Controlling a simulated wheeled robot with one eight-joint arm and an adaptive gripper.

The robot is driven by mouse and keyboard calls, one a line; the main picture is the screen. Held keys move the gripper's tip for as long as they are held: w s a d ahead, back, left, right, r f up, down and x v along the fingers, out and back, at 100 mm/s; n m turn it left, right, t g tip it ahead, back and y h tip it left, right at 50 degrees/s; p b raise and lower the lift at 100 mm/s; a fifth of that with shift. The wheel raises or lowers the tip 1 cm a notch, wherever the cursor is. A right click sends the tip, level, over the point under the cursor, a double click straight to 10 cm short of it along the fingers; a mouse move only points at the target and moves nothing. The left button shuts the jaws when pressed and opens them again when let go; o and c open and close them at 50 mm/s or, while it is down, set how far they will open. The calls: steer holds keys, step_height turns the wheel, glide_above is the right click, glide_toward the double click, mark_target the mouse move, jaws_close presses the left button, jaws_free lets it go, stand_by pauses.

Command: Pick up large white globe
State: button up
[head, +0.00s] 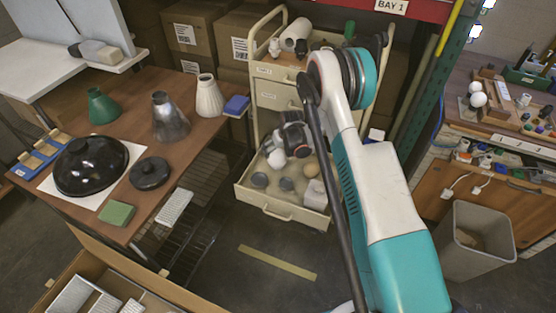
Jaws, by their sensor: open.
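My gripper (284,150) is open and reaches down over the pulled-out bottom drawer of the cart. A white rounded thing (277,161), which looks like a globe, is in the drawer right at the fingertips. I cannot tell whether the fingers touch it or are around it. Another pale round thing (311,170) lies to its right in the drawer. Which of these is the large white globe is not clear at this size. My arm and gripper hide part of the drawer's back and right side.
The drawer (270,204) also holds grey round pieces (260,180) and a pale block (315,196). The left table (190,141) carries lampshades and a black dome (91,166). White balls (478,99) sit on the right bench. A grey bin (474,240) stands right.

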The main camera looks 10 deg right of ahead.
mark_target(278, 154)
steer(key=b+x, duration=0.1)
steer(key=x, duration=0.4)
steer(key=shift+f, duration=0.15)
steer(key=b+x, duration=0.3)
steer(key=x, duration=0.2)
steer(key=shift+w+d+f, duration=0.1)
steer(key=shift+w+d, duration=0.05)
steer(key=shift+d, duration=0.1)
steer(key=c, duration=1.1)
